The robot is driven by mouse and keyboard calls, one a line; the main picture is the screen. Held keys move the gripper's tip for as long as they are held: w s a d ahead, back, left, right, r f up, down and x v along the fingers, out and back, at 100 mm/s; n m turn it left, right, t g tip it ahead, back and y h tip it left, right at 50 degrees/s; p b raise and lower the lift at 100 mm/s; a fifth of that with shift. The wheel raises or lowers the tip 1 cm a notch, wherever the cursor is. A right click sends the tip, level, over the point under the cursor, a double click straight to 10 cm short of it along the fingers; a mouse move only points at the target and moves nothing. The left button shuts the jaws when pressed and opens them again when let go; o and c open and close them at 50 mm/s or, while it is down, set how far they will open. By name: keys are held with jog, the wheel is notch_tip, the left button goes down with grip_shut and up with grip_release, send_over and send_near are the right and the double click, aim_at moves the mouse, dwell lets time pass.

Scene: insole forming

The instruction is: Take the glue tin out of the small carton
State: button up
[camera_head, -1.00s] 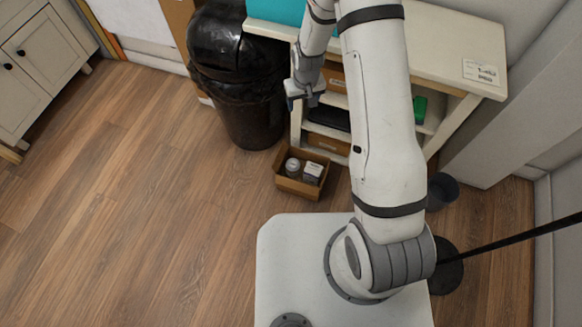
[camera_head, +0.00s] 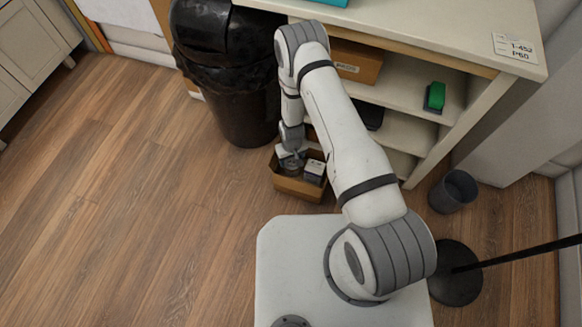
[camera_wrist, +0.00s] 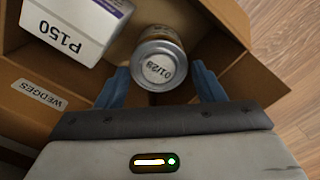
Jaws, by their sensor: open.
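The glue tin (camera_wrist: 159,64) is a small metal can with a white lid label in the wrist view. It stands inside the small carton (camera_wrist: 30,103), a brown cardboard box on the floor. My gripper (camera_wrist: 162,84) is open, with one blue finger on each side of the tin; I cannot tell whether they touch it. In the head view my gripper (camera_head: 291,164) reaches down into the left part of the carton (camera_head: 298,190) and mostly hides the tin. A white box marked P150 (camera_wrist: 75,25) stands beside the tin in the carton.
A black bin (camera_head: 232,80) stands just behind and left of the carton. A shelf unit (camera_head: 448,103) with a box and a green-topped item stands behind and right. A dark bucket (camera_head: 453,191) is at right. The floor at left is clear.

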aim_at(292, 162)
notch_tip(292, 162, down, 4)
jog(key=shift+f+b, duration=0.25)
jog(key=shift+b, duration=0.6)
jog(key=shift+r, duration=0.1)
jog(key=c, duration=0.8)
jog(key=shift+o, duration=0.2)
